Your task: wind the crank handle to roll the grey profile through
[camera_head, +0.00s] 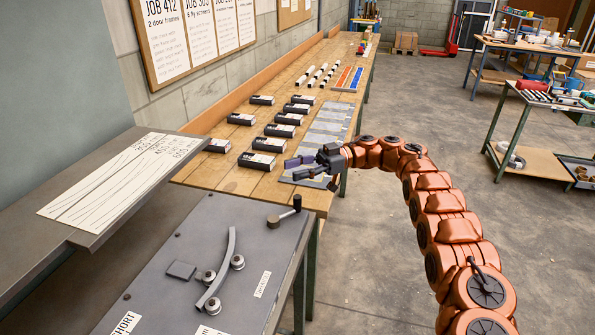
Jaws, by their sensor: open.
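The grey profile (218,272) is a curved strip standing among several rollers (237,262) on the grey bench plate at the front. The crank handle (297,203) is a short dark upright knob on an arm at the plate's far right corner. My gripper (290,168) is open and empty. It hovers over the wooden bench beyond the crank, apart from it, with its fingers pointing left. My orange arm reaches in from the lower right.
The wooden bench (232,182) holds several black boxes (257,161) and a row of grey plates (318,138) near my gripper. A grey shelf (110,205) with a white sheet juts out at the left. The floor (385,280) right of the bench is clear up to a green-framed trolley (515,145).

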